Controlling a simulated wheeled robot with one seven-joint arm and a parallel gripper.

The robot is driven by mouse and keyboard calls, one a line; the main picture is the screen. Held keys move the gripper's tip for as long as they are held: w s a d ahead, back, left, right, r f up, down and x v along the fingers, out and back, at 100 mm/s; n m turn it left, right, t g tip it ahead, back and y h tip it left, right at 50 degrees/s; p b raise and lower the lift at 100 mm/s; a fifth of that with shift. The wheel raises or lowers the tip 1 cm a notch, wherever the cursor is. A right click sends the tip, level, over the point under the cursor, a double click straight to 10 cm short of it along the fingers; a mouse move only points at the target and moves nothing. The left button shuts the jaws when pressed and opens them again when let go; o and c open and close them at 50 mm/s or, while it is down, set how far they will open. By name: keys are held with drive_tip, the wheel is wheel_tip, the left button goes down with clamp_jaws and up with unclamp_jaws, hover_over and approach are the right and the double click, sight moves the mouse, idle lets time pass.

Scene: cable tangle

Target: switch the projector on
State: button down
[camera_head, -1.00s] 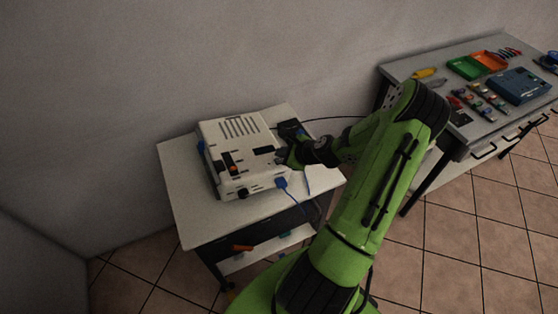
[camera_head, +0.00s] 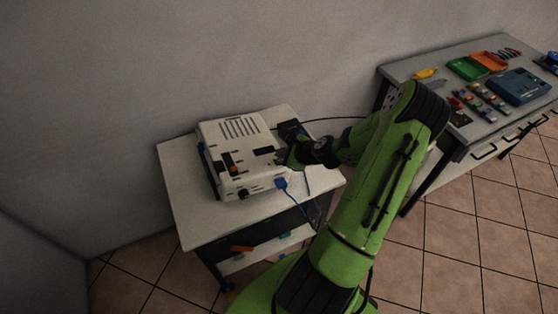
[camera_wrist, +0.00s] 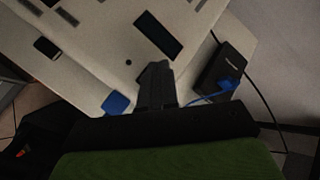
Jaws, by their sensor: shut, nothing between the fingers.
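The projector (camera_head: 238,150) is a white box with top vents, standing on a small white table. It shows large in the wrist view (camera_wrist: 100,50), with a dark rectangular panel (camera_wrist: 158,35) and a small dark round spot (camera_wrist: 128,62) on it. A blue plug (camera_head: 281,183) with a blue cable is at its front right corner; it also shows in the wrist view (camera_wrist: 116,103). My gripper (camera_wrist: 157,68) is shut and empty, its tips at the projector's right edge. I cannot tell whether the tips touch it. In the head view my gripper (camera_head: 284,156) partly hides that side.
A black power brick (camera_wrist: 222,72) with a blue cable lies beside the projector; a black cable runs toward the wall. The table (camera_head: 182,196) has free room at its left. A grey workbench (camera_head: 405,68) with trays and tools stands at the right.

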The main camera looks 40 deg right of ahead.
drive_tip(key=shift+f, duration=0.1)
idle(0.5)
drive_tip(key=shift+f, duration=0.35)
drive_tip(key=shift+a+f+b, duration=0.15)
drive_tip(key=shift+f+b, duration=0.2)
drive_tip(key=shift+b, duration=0.15)
idle(0.3)
drive_tip(key=shift+r+p, duration=0.8)
drive_tip(key=r+p, duration=0.2)
drive_tip(key=d+r+p, duration=0.1)
drive_tip(key=r+p, duration=0.1)
drive_tip(key=r, duration=0.1)
drive_tip(key=shift+s+d, duration=0.1)
drive_tip(key=shift+s, duration=0.05)
